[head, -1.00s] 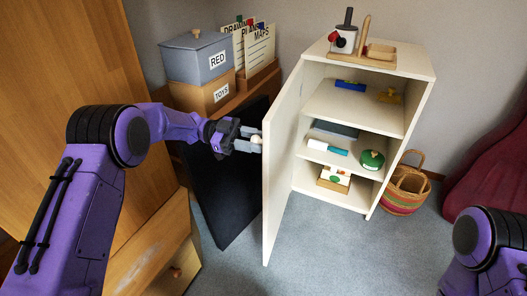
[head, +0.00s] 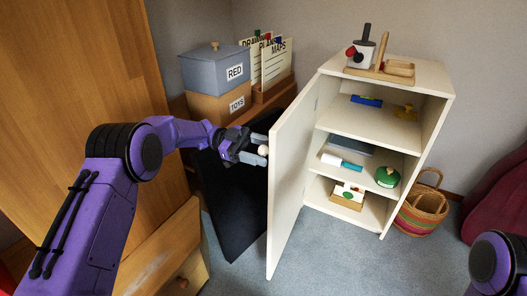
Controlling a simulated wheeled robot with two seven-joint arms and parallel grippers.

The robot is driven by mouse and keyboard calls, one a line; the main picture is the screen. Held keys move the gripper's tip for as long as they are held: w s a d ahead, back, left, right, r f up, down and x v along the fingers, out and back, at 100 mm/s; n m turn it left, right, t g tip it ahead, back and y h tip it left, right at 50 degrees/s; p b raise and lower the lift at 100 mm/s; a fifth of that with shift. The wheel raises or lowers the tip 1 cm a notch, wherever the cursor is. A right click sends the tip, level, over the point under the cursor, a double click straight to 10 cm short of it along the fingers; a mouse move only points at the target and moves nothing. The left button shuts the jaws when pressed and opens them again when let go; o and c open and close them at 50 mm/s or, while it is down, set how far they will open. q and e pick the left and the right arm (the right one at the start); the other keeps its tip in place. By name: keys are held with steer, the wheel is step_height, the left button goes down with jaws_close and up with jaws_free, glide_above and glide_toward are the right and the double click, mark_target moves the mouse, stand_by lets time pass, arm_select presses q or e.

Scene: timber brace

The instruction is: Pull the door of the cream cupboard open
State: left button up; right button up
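The cream cupboard (head: 387,83) stands right of centre in the head view. Its door (head: 290,190) is swung well out to the left, and the shelves inside are plainly visible. A small pale round knob (head: 263,150) is on the door's outer face near its free edge. My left gripper (head: 262,149) is at this knob, with one finger above it and one below. The fingers appear shut on the knob, though the contact is small in view. My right gripper is out of view; only part of my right arm shows at the bottom right.
A dark panel (head: 235,205) stands just left of the door, behind my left gripper. A wooden drawer unit (head: 165,255) is at lower left. Boxes (head: 215,75) sit behind. A basket (head: 424,207) stands right of the cupboard. Carpet (head: 345,260) in front is clear.

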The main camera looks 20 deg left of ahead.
arm_select(q)
steer(key=a, duration=0.7)
steer(key=shift+w+a, duration=0.25)
steer(key=shift+w, duration=0.15)
